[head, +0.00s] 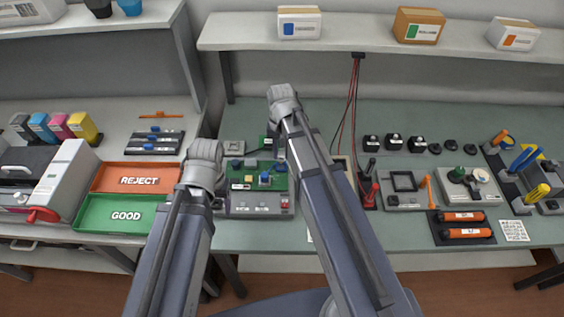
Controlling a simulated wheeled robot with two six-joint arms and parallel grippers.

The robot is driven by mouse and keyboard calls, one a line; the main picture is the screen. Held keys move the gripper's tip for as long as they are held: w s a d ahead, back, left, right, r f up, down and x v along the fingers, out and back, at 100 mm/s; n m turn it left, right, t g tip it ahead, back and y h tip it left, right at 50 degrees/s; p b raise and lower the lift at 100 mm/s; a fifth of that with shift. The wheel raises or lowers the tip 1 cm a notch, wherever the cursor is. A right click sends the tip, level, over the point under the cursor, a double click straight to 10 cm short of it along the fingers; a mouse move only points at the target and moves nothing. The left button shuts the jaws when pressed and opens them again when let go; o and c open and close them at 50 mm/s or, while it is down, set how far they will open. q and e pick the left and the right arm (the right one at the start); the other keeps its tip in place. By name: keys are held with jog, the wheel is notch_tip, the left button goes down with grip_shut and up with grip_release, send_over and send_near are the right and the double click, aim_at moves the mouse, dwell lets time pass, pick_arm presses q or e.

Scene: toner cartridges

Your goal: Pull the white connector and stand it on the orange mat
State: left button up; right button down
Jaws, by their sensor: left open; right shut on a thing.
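The green circuit board (250,180) sits on a grey fixture at the middle of the bench. A dark cable (256,153) runs from behind it toward my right gripper (277,148). My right gripper is just behind the board's right side, mostly hidden by my own forearm. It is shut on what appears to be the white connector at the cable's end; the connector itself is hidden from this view. My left gripper (216,202) is open at the board's left edge, mostly hidden under its wrist. I cannot make out an orange mat; an orange REJECT tray (107,180) lies left.
A green GOOD tray (90,222) lies in front of the orange one. A printer (62,180) stands far left. Red cables (350,110) hang from the shelf right of my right arm. Fixtures (405,188) and orange cylinders (462,216) fill the right bench.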

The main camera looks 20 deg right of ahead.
aim_at(281, 154)
pick_arm(q)
jog(key=shift+r+p, duration=0.75)
jog(key=shift+r, duration=0.05)
pick_arm(e)
jog(key=shift+r, duration=0.85)
notch_tip(281, 154, up, 4)
jog(key=p, duration=0.4)
pick_arm(q)
notch_tip(281, 154, up, 4)
